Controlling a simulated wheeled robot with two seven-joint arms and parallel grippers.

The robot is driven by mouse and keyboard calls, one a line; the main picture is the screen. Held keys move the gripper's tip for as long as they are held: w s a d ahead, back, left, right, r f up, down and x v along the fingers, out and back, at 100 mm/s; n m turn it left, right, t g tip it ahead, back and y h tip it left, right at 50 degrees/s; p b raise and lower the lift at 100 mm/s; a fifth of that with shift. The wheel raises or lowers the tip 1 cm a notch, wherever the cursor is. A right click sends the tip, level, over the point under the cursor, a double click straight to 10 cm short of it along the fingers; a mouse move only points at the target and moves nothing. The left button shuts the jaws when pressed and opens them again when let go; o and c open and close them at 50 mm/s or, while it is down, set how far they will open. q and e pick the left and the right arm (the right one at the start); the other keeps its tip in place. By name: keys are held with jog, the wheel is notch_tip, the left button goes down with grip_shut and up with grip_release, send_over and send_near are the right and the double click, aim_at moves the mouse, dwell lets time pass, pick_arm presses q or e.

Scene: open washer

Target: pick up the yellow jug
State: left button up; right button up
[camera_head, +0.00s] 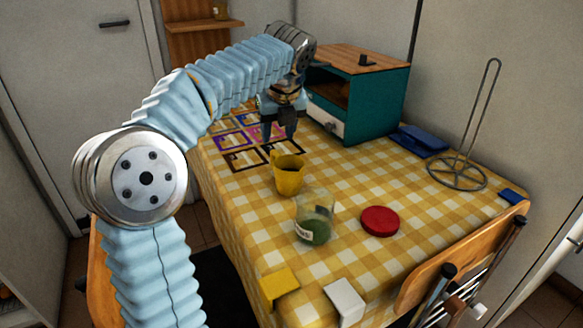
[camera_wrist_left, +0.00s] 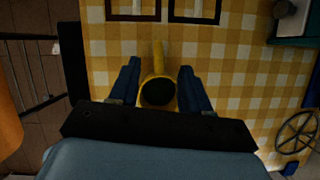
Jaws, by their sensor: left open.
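The yellow jug (camera_head: 288,176) stands upright on the checkered tablecloth, near the middle of the table. Its mouth is dark inside, and its handle points toward the back. In the left wrist view the jug (camera_wrist_left: 158,77) shows from above, between the two blue fingers. My left gripper (camera_head: 279,134) points down above and just behind the jug in the head view. In the wrist view the left gripper (camera_wrist_left: 158,80) is open, one finger on each side of the jug, with gaps visible. Whether the fingers reach down to its height is unclear. My right gripper is not seen.
A glass jar (camera_head: 314,218) with green contents and a red lid (camera_head: 380,221) stand in front of the jug. A teal cabinet (camera_head: 375,105) is at the back right, beside a blue object (camera_head: 423,140) and a wire stand (camera_head: 457,173). Dark square frames (camera_head: 243,160) lie behind.

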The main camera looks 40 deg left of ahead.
aim_at(272, 157)
pick_arm(q)
jog(key=x, duration=0.5)
jog(key=shift+a+f, duration=0.1)
jog(key=shift+f, duration=0.25)
jog(key=x, duration=0.5)
jog(key=shift+w+a+f, duration=0.1)
jog(key=shift+a, duration=0.2)
grip_shut()
